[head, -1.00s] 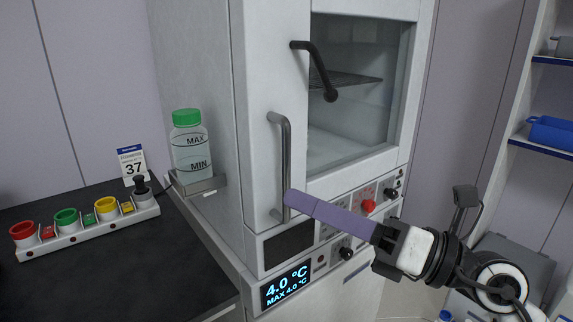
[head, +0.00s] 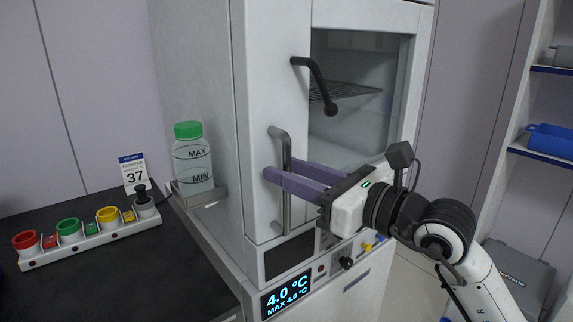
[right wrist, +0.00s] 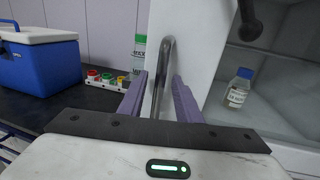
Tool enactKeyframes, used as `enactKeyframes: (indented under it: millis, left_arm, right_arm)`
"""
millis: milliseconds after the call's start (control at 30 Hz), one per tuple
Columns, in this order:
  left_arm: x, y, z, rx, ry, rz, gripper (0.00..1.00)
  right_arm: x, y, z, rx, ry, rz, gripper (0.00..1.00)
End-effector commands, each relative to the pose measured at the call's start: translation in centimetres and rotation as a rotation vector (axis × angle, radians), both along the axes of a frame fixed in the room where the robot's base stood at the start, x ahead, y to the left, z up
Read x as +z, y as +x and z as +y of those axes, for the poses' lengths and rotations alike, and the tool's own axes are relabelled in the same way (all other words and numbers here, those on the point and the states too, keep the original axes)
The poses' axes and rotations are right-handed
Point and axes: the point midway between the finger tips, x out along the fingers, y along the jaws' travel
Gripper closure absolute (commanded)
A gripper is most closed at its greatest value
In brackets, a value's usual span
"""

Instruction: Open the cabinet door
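The white cabinet (head: 190,60) stands in the middle of the head view. Its door (head: 262,90) has a glass window (head: 350,125) and looks shut. A vertical grey bar handle (head: 286,215) is on the door's left part. It also shows in the right wrist view (right wrist: 163,70). A black lever (head: 318,82) sits higher on the door, angled down to the right. My right gripper (head: 278,168) is open with its purple fingers on either side of the bar handle; contact cannot be told. My left gripper is not in view.
A green-capped bottle (head: 192,165) stands on a holder left of the cabinet. Colored cups in a white rack (head: 95,238) sit on the black counter (head: 130,290). A control panel with knobs and a 4.0 °C display (head: 287,294) is below the door. A blue cooler (right wrist: 40,65) shows in the wrist view.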

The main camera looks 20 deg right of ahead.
Motion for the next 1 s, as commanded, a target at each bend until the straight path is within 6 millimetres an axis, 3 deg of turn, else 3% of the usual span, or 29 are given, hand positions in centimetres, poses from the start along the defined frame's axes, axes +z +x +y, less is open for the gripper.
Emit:
enactKeyframes:
  millis: [400, 600, 1000]
  left_arm:
    - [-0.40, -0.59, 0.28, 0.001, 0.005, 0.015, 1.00]
    - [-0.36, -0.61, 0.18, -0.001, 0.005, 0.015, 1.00]
    - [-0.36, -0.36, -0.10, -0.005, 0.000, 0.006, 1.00]
  right_arm:
    - [-0.03, 0.86, 0.57, 0.000, -0.001, -0.001, 0.69]
    - [-0.04, 0.84, 0.56, 0.000, -0.001, -0.001, 1.00]
    - [-0.24, 0.70, 0.67, 0.023, -0.002, 0.000, 1.00]
